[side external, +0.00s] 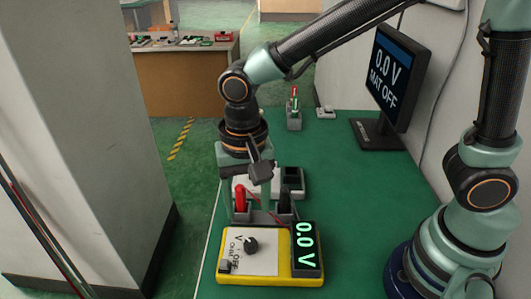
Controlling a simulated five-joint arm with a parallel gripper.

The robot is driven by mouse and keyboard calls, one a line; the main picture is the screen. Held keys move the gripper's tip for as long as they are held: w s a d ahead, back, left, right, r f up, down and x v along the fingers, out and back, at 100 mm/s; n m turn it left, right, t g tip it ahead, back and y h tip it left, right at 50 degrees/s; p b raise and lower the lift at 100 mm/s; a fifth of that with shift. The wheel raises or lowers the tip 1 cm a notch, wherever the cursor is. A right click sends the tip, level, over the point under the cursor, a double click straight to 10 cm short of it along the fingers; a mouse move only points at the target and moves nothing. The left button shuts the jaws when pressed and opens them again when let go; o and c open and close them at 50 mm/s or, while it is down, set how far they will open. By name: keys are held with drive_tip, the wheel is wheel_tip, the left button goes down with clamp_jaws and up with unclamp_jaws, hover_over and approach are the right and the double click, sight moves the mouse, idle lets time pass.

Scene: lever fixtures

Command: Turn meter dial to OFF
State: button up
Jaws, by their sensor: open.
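The yellow meter (268,282) lies on the green table near the front. Its black dial (251,244) sits on the white panel, which carries small markings including V and OFF. The dial's exact pointing direction is too small to tell. The meter's display (305,246) reads 0.0 V. My gripper (258,172) is open and empty, behind and above the meter, apart from the dial. It hangs near the red probe (240,199) and black probe (285,199), which stand upright in a grey holder behind the meter.
A monitor (391,75) at the back right reads 0.0 V and MAT OFF. A white block with a dark socket (292,178) lies behind the probes. A small lever fixture (294,116) stands farther back. The green table (360,170) is clear to the right.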

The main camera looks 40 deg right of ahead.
sight(250, 242)
wheel_tip(250, 242, down, 10)
drive_tip(key=shift+f, duration=0.15)
drive_tip(key=shift+c, duration=0.3)
clamp_jaws()
